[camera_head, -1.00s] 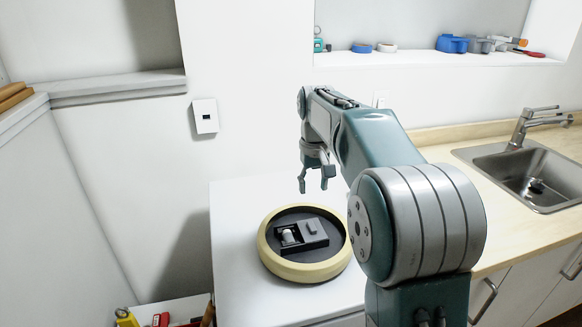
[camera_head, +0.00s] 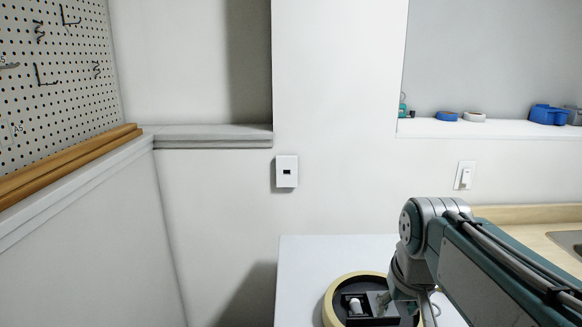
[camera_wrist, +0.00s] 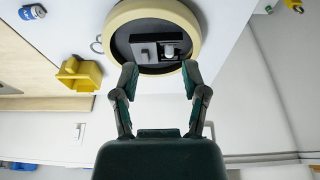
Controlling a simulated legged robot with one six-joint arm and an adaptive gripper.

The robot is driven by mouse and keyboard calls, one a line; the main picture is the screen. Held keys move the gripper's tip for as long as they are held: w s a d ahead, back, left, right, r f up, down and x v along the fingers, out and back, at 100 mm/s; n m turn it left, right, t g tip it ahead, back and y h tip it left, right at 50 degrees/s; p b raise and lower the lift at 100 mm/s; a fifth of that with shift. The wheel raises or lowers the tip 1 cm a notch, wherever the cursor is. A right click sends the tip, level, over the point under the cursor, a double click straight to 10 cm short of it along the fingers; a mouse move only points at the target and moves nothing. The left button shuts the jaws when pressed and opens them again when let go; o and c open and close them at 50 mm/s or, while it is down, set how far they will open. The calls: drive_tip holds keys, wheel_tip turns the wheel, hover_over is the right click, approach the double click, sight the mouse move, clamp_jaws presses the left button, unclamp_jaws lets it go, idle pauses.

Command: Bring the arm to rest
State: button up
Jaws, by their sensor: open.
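My gripper (camera_wrist: 160,78) is open and empty in the wrist view, its two fingers spread apart at the near edge of a round tray with a pale yellow rim (camera_wrist: 194,22). In the head view my arm enters from the lower right, bent at a grey and teal joint. My gripper (camera_head: 408,306) hangs down there over the right part of the tray (camera_head: 330,304), partly hidden by the arm. A dark box with a small white cylinder (camera_wrist: 169,49) lies in the tray. I cannot tell the gap between fingers and tray.
The tray stands on a white surface (camera_head: 300,275). A pegboard (camera_head: 50,75) with several hooks is at the left, above a wooden ledge (camera_head: 70,160). A yellow bin (camera_wrist: 82,75) and a blue can (camera_wrist: 32,12) show in the wrist view. A wooden counter (camera_head: 520,222) is at the right.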

drive_tip(key=s+a+f+t, duration=0.1)
drive_tip(key=s+f, duration=0.4)
drive_tip(key=s, duration=0.6)
drive_tip(key=shift+s+a+f+t, duration=0.25)
drive_tip(key=shift+a+t, duration=0.1)
drive_tip(key=shift+t, duration=0.35)
